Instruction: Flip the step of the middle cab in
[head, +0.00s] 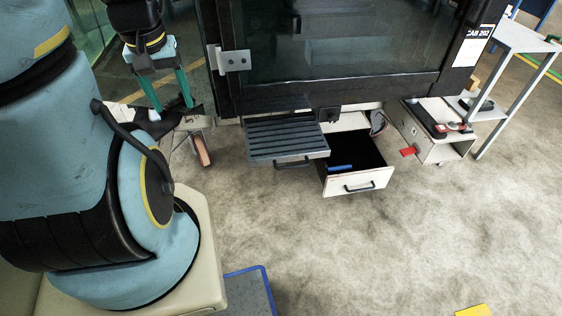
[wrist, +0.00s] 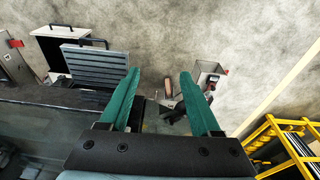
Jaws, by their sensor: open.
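The step (head: 285,140) is a dark grey ribbed plate standing out flat below the glazed door of the cab (head: 330,40). It also shows in the wrist view (wrist: 95,66), left of my fingers. My gripper (head: 174,108) is in front of the cab's left side, left of the step and apart from it. Its two teal fingers are open and empty, and they also show in the wrist view (wrist: 160,72). The step's hinge side is partly hidden under the cab edge. I cannot tell from these views whether this cab is the middle one.
An open drawer (head: 358,181) with a blue item inside juts out beside the step. A trolley (head: 435,145) with a red tab stands to the right, near a grey shelf stand (head: 510,40). A yellow rack (wrist: 285,140) is at right in the wrist view. The front floor is mostly clear.

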